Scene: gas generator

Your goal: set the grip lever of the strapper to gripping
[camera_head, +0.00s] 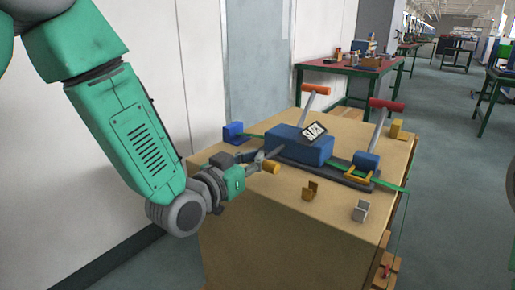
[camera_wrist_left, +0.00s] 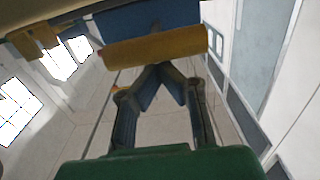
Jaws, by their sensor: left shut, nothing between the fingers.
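The strapper (camera_head: 300,146) is a blue tool with a dark base, lying on a large tan box along a green strap. It has an orange-handled lever (camera_head: 316,89) and a red-handled lever (camera_head: 386,104), both standing up. A short yellow handle (camera_head: 270,166) sticks out at its near left side; which lever is the grip lever is not marked. My left gripper (camera_head: 260,158) is at this yellow handle. In the left wrist view the gripper's fingertips (camera_wrist_left: 160,68) meet, empty, right by the yellow cylinder (camera_wrist_left: 155,47); contact cannot be told. My right gripper is out of view.
The tan box (camera_head: 270,215) has small brown (camera_head: 310,191) and grey (camera_head: 360,211) clips near its front edge, a yellow one (camera_head: 397,129) at the right and a blue block (camera_head: 233,131) at the left. A white wall stands left; a red-topped table (camera_head: 350,66) stands behind.

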